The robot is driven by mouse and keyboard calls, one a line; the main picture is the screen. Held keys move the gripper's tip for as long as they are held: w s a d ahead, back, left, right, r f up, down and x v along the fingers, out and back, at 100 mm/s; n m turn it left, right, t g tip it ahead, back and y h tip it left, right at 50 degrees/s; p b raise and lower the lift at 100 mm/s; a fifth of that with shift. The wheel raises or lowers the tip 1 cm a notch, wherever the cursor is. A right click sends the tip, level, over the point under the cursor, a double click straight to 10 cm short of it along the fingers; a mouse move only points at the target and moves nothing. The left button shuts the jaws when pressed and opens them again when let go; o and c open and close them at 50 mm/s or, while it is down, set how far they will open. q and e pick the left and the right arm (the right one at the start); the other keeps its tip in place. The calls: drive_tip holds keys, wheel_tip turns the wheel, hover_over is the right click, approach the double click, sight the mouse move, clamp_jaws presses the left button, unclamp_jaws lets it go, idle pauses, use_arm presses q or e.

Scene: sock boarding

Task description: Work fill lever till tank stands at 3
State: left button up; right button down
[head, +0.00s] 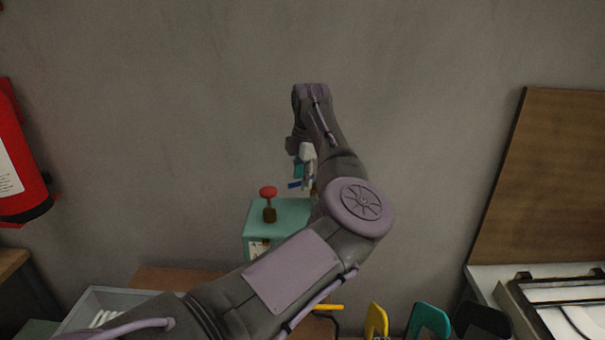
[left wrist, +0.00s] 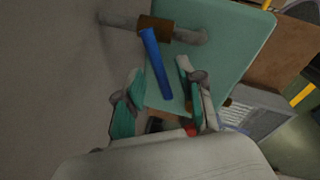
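A teal tank box (head: 287,215) stands against the wall in the head view, with a red round knob (head: 268,192) on a brass stem on top. A blue lever (left wrist: 155,65) sits on a brass fitting of a grey pipe in the left wrist view; only a little of it shows in the head view (head: 295,185). My left gripper (left wrist: 160,92) is open, its teal-padded fingers apart, with the lever's near end between or just above them; contact cannot be told. It hangs above the box in the head view (head: 302,168). The level reading cannot be made out. My right gripper is out of view.
A grey bin (head: 97,300) with white items is at lower left. A red extinguisher (head: 18,160) hangs at far left. Yellow, teal and black upright pieces (head: 428,320) stand at lower right, near a white tray (head: 575,310) and a leaning brown board (head: 545,180). My arm hides part of the box.

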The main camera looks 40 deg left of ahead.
use_arm(q)
drive_tip(key=shift+c, duration=0.2)
clamp_jaws()
drive_tip(key=shift+a, duration=0.15)
